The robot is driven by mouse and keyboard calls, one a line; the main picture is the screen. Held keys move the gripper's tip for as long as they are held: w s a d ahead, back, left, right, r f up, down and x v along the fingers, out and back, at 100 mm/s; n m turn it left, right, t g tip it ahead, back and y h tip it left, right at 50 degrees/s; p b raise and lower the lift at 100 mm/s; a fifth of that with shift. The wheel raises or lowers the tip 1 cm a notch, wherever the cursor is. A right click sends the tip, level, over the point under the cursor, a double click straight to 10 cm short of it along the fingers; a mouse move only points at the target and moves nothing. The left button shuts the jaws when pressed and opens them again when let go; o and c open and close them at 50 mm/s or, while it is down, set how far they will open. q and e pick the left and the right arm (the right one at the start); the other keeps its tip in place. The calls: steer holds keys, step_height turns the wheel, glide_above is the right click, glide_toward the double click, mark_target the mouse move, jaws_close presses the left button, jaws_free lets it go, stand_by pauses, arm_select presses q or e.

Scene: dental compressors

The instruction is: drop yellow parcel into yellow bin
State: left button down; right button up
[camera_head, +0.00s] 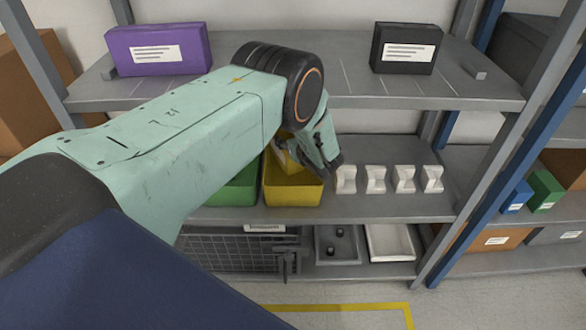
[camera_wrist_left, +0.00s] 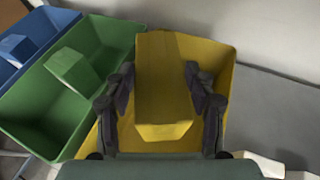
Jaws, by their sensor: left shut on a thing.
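The yellow parcel (camera_wrist_left: 162,88) is between the two dark fingers of my left gripper (camera_wrist_left: 160,95) in the left wrist view. My left gripper is shut on it. The yellow bin (camera_head: 292,192) stands on the middle shelf in the head view. In the left wrist view the yellow bin (camera_wrist_left: 217,62) lies around and behind the parcel. The parcel is over or within the bin's opening; its exact height is hard to tell. In the head view my left arm hides most of the parcel. My right gripper is not in view.
A green bin (camera_head: 235,190) stands left of the yellow bin, with a green parcel (camera_wrist_left: 78,70) inside. A blue bin (camera_wrist_left: 22,52) is farther left. Several white blocks (camera_head: 376,179) stand right of the yellow bin. A purple box (camera_head: 158,49) and black box (camera_head: 407,48) sit above.

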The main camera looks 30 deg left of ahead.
arm_select(q)
steer(key=shift+c, duration=1.9)
jaws_free()
steer(key=shift+r, duration=0.1)
steer(key=v, duration=1.2)
steer(key=shift+a, duration=0.1)
